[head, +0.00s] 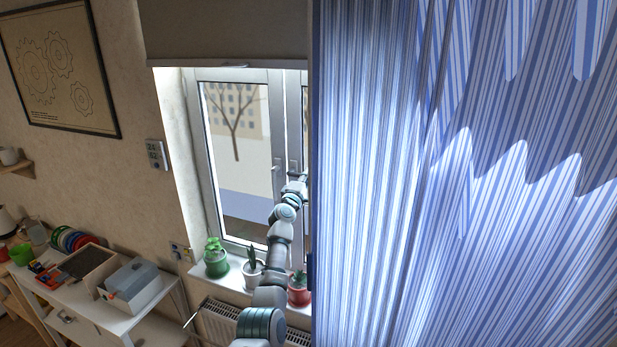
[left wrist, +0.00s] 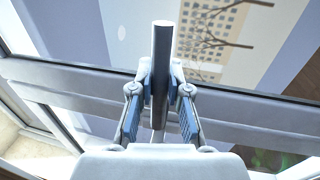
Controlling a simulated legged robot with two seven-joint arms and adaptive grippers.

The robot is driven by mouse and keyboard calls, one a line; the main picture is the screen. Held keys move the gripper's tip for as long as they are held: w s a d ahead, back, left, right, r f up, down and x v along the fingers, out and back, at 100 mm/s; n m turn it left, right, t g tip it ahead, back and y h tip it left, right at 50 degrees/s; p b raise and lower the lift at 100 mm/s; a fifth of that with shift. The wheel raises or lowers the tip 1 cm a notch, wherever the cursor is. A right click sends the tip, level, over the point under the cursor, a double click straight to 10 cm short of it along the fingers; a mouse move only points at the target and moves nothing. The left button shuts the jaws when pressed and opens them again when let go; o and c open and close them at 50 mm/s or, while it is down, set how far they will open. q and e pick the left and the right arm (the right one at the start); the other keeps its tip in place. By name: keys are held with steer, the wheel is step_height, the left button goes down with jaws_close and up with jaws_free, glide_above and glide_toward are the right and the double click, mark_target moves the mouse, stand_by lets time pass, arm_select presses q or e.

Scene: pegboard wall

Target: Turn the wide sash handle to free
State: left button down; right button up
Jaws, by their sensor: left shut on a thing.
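The window (head: 240,150) has a wide left sash and a second sash at its right, partly hidden by the curtain. A handle (head: 277,168) sits on the left sash's right stile, and another (head: 293,165) is close beside it. My left gripper (head: 296,182) reaches up to these handles. In the left wrist view my left gripper (left wrist: 160,92) is shut on a grey handle bar (left wrist: 162,45), with a blue pad on each side. The bar stands across the sash frame in that view. Its base is hidden by the gripper. My right gripper is not in view.
A blue striped curtain (head: 400,180) covers the right side. Potted plants, green (head: 215,258), white (head: 253,270) and red (head: 299,288), stand on the sill near my left arm. A radiator (head: 220,322) is below. A desk (head: 95,312) with boxes is at left.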

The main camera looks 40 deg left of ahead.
arm_select(q)
steer(key=shift+a, duration=0.1)
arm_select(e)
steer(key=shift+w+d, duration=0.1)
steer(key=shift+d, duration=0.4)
arm_select(q)
steer(key=c, duration=1.3)
jaws_free()
steer(key=shift+o, duration=1)
steer(key=shift+a, duration=0.1)
steer(key=shift+a+f, duration=0.15)
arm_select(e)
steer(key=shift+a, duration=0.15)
arm_select(q)
steer(key=v, duration=0.7)
steer(key=shift+s+f, duration=0.15)
steer(key=shift+f, duration=0.05)
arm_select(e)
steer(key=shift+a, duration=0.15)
